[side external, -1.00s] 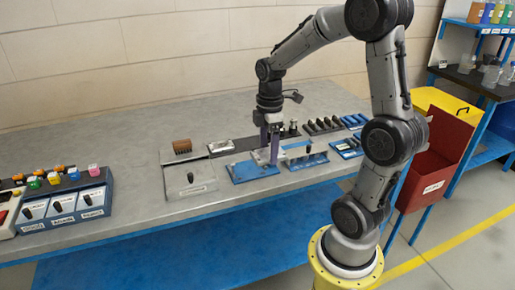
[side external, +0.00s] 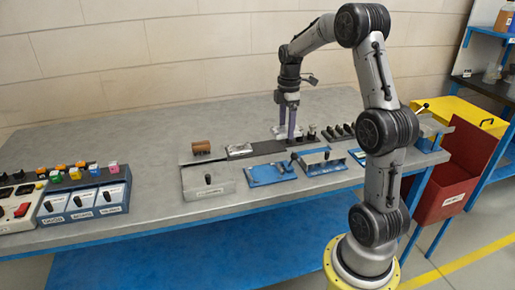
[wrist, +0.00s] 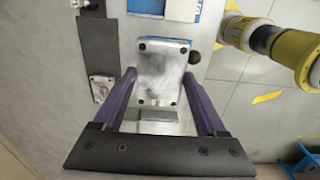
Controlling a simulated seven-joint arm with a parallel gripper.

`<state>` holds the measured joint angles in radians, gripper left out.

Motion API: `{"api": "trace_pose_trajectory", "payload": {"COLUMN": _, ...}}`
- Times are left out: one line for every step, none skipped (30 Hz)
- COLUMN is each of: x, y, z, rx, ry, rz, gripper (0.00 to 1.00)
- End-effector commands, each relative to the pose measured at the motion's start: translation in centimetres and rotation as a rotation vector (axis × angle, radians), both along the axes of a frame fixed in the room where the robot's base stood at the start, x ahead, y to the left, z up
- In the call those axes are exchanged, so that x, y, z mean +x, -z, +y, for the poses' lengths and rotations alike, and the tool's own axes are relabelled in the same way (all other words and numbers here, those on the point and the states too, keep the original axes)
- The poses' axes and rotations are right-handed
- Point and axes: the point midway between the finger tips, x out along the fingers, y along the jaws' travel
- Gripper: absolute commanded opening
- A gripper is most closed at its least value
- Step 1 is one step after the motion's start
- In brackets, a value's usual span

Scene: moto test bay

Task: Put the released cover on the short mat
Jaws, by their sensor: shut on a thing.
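My gripper (side external: 290,138) is shut on a pale metal cover (wrist: 163,70), a flat plate with dark holes at its corners. In the wrist view it sits between my two purple fingers (wrist: 160,80). In the side view the cover (side external: 280,131) shows as a light piece at the fingers, seemingly above the bench and partly hidden. A dark mat strip (side external: 265,149) lies flat behind the blue fixtures; a dark strip also shows left of my fingers in the wrist view (wrist: 97,45). I cannot tell which mat is the short one.
A metal part (side external: 240,149) lies by the strip's left end, beside a brown block (side external: 202,147). In front are a grey fixture (side external: 220,187), a blue fixture (side external: 268,175) and another blue fixture (side external: 322,163). Black cylinders stand to the right. Bench behind is clear.

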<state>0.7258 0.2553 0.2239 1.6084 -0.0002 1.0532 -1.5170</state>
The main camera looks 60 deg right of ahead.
Motion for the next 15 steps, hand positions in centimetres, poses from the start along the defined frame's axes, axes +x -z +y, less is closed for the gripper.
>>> {"api": "trace_pose_trajectory", "payload": {"x": 0.2, "y": 0.4, "z": -0.4, "rx": 0.0, "ry": 0.005, "rz": 0.0, "gripper": 0.1}}
{"api": "trace_pose_trajectory", "payload": {"x": 0.4, "y": 0.6, "z": -0.7, "rx": 0.0, "ry": 0.006, "rz": 0.0, "gripper": 0.1}}
{"api": "trace_pose_trajectory", "payload": {"x": 0.9, "y": 0.9, "z": -1.1, "rx": 0.001, "ry": 0.007, "rz": 0.001, "gripper": 0.1}}
{"api": "trace_pose_trajectory", "payload": {"x": 1.3, "y": 1.2, "z": -1.5, "rx": 0.001, "ry": 0.007, "rz": 0.001, "gripper": 0.1}}
{"api": "trace_pose_trajectory", "payload": {"x": 1.8, "y": 1.5, "z": -1.9, "rx": 0.001, "ry": 0.007, "rz": 0.001, "gripper": 0.1}}
{"api": "trace_pose_trajectory", "payload": {"x": 2.4, "y": 1.8, "z": -2.5, "rx": 0.001, "ry": 0.006, "rz": 0.001, "gripper": 0.1}}
{"api": "trace_pose_trajectory", "payload": {"x": 2.9, "y": 2.1, "z": -2.9, "rx": 0.0, "ry": 0.006, "rz": 0.0, "gripper": 0.1}}
{"api": "trace_pose_trajectory", "payload": {"x": 3.3, "y": 2.4, "z": -3.3, "rx": 0.0, "ry": 0.006, "rz": 0.0, "gripper": 0.1}}
{"api": "trace_pose_trajectory", "payload": {"x": 3.9, "y": 2.7, "z": -3.8, "rx": 0.0, "ry": 0.006, "rz": 0.0, "gripper": 0.1}}
{"api": "trace_pose_trajectory", "payload": {"x": 4.4, "y": 3.0, "z": -4.2, "rx": -0.001, "ry": 0.006, "rz": -0.001, "gripper": 0.1}}
{"api": "trace_pose_trajectory", "payload": {"x": 4.8, "y": 3.3, "z": -4.6, "rx": 0.0, "ry": 0.006, "rz": 0.0, "gripper": 0.1}}
{"api": "trace_pose_trajectory", "payload": {"x": 5.4, "y": 3.6, "z": -5.1, "rx": 0.0, "ry": 0.006, "rz": 0.0, "gripper": 0.1}}
{"api": "trace_pose_trajectory", "payload": {"x": 5.8, "y": 3.8, "z": -5.5, "rx": -0.001, "ry": 0.006, "rz": -0.001, "gripper": 0.1}}
{"api": "trace_pose_trajectory", "payload": {"x": 6.3, "y": 4.1, "z": -5.9, "rx": 0.0, "ry": 0.006, "rz": 0.0, "gripper": 0.1}}
{"api": "trace_pose_trajectory", "payload": {"x": 6.8, "y": 4.7, "z": -6.3, "rx": 0.001, "ry": 0.006, "rz": 0.001, "gripper": 0.1}}
